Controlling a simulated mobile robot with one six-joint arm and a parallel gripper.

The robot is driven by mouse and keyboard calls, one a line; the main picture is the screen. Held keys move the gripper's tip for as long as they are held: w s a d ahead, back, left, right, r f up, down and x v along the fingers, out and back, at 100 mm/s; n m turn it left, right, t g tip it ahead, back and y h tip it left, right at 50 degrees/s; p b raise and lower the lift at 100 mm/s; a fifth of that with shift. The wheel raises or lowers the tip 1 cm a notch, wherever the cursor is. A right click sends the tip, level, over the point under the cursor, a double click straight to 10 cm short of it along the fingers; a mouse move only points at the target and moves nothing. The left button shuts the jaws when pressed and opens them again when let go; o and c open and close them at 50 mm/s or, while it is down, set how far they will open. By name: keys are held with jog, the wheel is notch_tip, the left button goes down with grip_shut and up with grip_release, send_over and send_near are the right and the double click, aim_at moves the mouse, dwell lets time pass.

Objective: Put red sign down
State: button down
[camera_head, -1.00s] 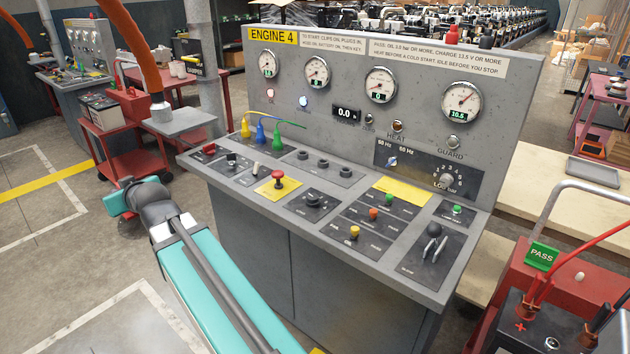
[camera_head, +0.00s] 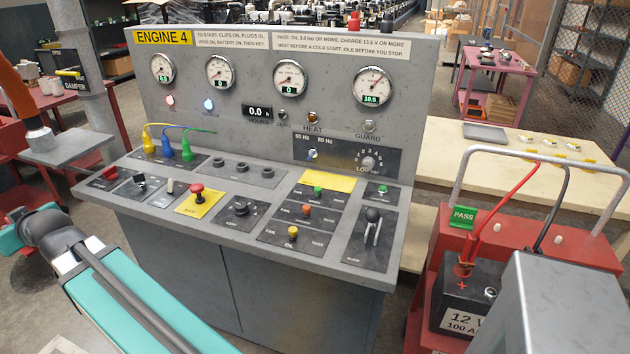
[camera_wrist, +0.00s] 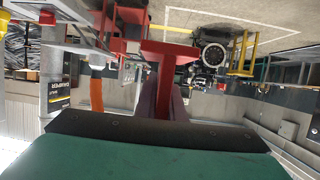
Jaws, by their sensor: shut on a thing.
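A red sign (camera_wrist: 169,49) shows in the wrist view as a red T shape, with a flat bar and a stem running toward me. My gripper (camera_wrist: 166,98) is shut on its stem. The sign is seen nearly edge-on, so its face and any lettering are hidden. In the head view my teal arm crosses the lower left, and neither the gripper nor the held sign can be made out there. A green PASS sign (camera_head: 463,216) stands on the red battery cart (camera_head: 437,247) at the right.
The grey Engine 4 console (camera_head: 270,160) fills the middle, its sloped panel crowded with switches and plugs. A black battery (camera_head: 470,296) sits on the cart. A pale bench (camera_head: 455,160) with a grey tray (camera_head: 485,132) stands behind. A small grey shelf (camera_head: 75,147) is at left.

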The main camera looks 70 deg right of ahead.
jog(key=shift+d, duration=0.1)
